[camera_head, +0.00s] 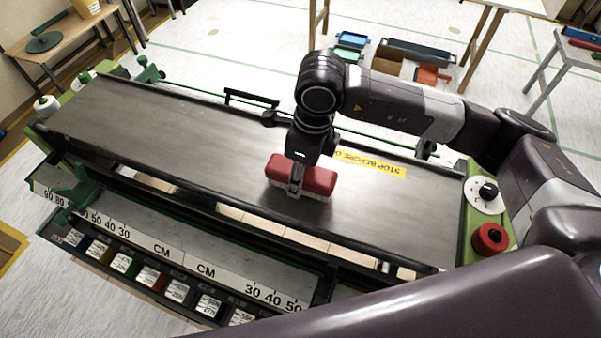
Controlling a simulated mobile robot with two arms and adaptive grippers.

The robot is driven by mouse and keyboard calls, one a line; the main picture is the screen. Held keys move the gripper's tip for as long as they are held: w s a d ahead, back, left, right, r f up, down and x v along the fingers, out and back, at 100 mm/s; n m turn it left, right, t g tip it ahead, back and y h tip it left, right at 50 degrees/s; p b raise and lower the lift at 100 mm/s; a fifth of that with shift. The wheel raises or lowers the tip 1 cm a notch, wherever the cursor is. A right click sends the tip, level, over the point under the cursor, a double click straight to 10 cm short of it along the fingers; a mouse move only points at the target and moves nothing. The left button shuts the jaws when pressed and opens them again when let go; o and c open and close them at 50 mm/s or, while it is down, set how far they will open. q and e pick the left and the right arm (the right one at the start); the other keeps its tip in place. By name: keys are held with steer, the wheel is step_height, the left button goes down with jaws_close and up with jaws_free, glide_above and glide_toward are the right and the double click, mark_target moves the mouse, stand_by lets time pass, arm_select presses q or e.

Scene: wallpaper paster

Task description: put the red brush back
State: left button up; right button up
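The red brush (318,181) is near the middle of the long grey pasting table (190,125), with its pale bristles facing down. My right gripper (297,182) comes down on it from above, one finger showing across the brush's near side; the far finger is hidden behind it. The gripper looks shut on the brush. I cannot tell whether the bristles touch the surface or hang just above it. My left gripper is not in view.
A yellow warning label (370,163) lies on the table right of the brush. A CM ruler (165,251) and a row of labelled compartments (150,277) run along the near side. A red knob (490,238) and white dial (484,197) are at the right end. The table's left half is clear.

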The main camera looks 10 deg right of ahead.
steer(key=shift+f, duration=0.1)
steer(key=shift+f+b, duration=0.3)
steer(key=shift+b, duration=0.2)
steer(key=o, duration=1.2)
